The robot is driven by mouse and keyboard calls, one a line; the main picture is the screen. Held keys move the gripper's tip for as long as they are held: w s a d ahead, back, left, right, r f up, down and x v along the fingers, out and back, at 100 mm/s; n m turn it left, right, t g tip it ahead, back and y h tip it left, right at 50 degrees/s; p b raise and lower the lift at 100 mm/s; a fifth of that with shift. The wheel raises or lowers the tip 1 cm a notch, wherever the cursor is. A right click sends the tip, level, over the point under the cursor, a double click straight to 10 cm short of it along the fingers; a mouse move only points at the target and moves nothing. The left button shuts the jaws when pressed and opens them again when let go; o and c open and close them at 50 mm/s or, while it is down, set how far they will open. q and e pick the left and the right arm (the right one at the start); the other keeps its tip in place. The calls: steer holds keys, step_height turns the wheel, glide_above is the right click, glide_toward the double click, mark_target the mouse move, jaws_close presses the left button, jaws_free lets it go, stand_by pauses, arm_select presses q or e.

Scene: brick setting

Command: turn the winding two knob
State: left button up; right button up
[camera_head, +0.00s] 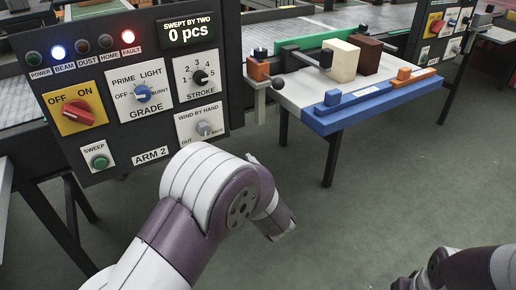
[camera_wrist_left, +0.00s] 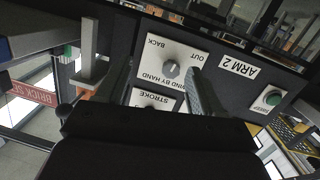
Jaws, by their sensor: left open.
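The winding knob (camera_head: 203,128) is a small grey dial on a white "WIND BY HAND" plate, marked OUT and BACK, low on the ARM 2 panel. Which way it points is too small to tell. In the left wrist view the knob (camera_wrist_left: 171,68) appears upside down, between the two fingers of my left gripper (camera_wrist_left: 163,85). The fingers are spread wide, with clear gaps to the knob on both sides. Nothing is held. My right gripper is out of view.
Close around lie the STROKE dial (camera_head: 200,77), GRADE knob (camera_head: 141,93), red OFF/ON switch (camera_head: 77,111) and green SWEEP button (camera_head: 99,162). A blue-edged table (camera_head: 350,118) with blocks stands to the right, over open floor.

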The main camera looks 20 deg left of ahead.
mark_target(206, 133)
arm_select(q)
steer(key=w+a+r+y+b, duration=0.1)
steer(key=w+a, duration=0.1)
steer(key=a, duration=0.1)
steer(key=w+a+r+b, duration=0.1)
steer(key=w+a, duration=0.1)
steer(key=a, duration=0.2)
steer(key=w+a+r+n+y+b, duration=0.1)
steer(key=w+a, duration=0.1)
steer(key=a, duration=0.2)
steer(key=shift+w+a+y+b, duration=0.15)
steer(key=shift+w+y+b, duration=0.05)
steer(key=shift+y+b, duration=0.15)
steer(key=shift+w+a+r, duration=0.15)
steer(key=shift+a, duration=0.05)
steer(key=c, duration=1.1)
